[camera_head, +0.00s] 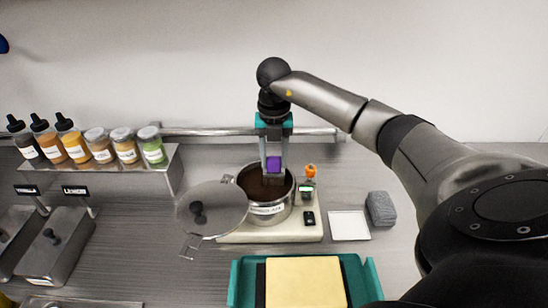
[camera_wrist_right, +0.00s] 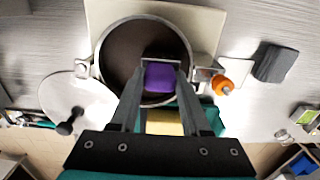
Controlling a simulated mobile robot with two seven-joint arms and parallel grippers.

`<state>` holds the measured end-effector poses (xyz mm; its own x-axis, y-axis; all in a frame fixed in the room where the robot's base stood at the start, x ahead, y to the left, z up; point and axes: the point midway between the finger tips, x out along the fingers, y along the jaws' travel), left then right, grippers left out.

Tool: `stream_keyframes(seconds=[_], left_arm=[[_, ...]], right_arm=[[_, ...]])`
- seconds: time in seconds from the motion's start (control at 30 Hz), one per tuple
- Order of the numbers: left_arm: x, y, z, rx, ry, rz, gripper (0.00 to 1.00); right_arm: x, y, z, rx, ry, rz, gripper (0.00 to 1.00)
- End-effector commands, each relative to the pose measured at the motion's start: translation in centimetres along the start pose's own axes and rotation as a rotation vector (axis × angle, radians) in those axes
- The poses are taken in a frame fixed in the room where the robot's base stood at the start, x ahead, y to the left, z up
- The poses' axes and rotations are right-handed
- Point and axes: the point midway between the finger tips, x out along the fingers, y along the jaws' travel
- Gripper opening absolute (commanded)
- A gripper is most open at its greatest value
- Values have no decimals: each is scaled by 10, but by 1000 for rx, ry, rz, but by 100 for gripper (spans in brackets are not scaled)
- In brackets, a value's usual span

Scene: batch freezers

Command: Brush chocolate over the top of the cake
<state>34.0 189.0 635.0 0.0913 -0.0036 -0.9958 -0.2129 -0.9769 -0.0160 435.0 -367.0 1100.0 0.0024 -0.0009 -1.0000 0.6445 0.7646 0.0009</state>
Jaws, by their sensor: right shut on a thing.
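My right gripper (camera_head: 273,166) points straight down over the steel pot (camera_head: 268,214) of dark brown chocolate (camera_head: 252,186). It is shut on a purple-handled tool (camera_head: 274,163), seemingly the brush; the handle also shows between the fingers in the right wrist view (camera_wrist_right: 159,77). The tool's lower end is hidden, so I cannot tell whether it touches the chocolate. The cake, a flat pale yellow slab (camera_head: 305,283), lies in a teal tray (camera_head: 371,281) in front of the pot. No brown shows on its visible top. My left gripper is not in view.
The pot stands on a cream base (camera_head: 236,236); its round lid (camera_head: 214,212) sticks out at the left. An orange-topped item (camera_head: 310,170), a white square (camera_head: 349,225) and a grey block (camera_head: 381,208) are to the right. Several bottles and jars (camera_head: 74,143) stand on a shelf at left.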

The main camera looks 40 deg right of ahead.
Motion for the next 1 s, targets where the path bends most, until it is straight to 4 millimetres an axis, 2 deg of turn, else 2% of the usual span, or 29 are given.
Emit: stream_keyframes(seconds=[0.33, 1.0], left_arm=[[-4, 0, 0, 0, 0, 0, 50], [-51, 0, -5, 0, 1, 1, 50]], right_arm=[[-2, 0, -1, -1, 4, -3, 2], [-58, 0, 0, 0, 1, -1, 2]])
